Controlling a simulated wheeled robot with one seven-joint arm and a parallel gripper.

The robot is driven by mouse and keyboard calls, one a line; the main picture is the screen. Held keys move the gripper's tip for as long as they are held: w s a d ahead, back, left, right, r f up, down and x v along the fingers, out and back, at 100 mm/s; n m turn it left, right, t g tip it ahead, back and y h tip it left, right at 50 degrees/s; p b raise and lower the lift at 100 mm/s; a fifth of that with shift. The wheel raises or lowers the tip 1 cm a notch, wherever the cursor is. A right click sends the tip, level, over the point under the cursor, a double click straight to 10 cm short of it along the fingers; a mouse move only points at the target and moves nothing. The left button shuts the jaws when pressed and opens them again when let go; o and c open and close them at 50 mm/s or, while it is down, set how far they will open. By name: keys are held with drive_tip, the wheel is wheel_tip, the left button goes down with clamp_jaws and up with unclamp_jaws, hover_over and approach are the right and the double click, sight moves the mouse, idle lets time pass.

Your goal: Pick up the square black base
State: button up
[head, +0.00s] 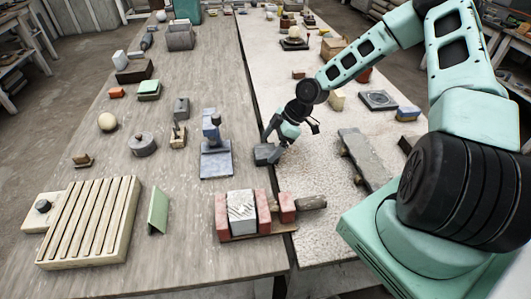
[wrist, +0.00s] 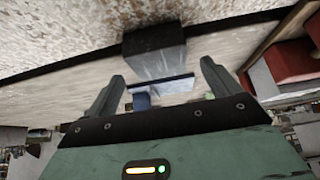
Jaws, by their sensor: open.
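A small dark grey, squarish block (head: 263,155), the thing nearest my gripper that fits the square black base, sits by the seam between the two tables. In the wrist view the block (wrist: 158,62) shows a dark face and a lighter grey face, ahead of and between my fingers. My gripper (head: 270,145) is low beside the block in the head view and partly overlaps it. In the wrist view my gripper (wrist: 162,74) has its fingers spread, with nothing held. I cannot tell whether a finger touches the block.
A blue-grey stand (head: 215,160) is left of the block. Red and white blocks on a board (head: 242,212) lie in front, with a cylinder (head: 312,203) beside them. A long grey slab (head: 363,158) lies to the right. A square dark plate (head: 378,100) is farther back right.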

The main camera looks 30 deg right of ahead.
sight(265, 150)
drive_tip(key=shift+p+x, duration=0.4)
drive_tip(key=shift+x, duration=1.4)
drive_tip(key=shift+d+f, duration=0.1)
drive_tip(key=c, duration=1.4)
wheel_tip(265, 150, up, 10)
drive_tip(key=shift+r+b, duration=0.1)
drive_tip(key=shift+b, duration=0.8)
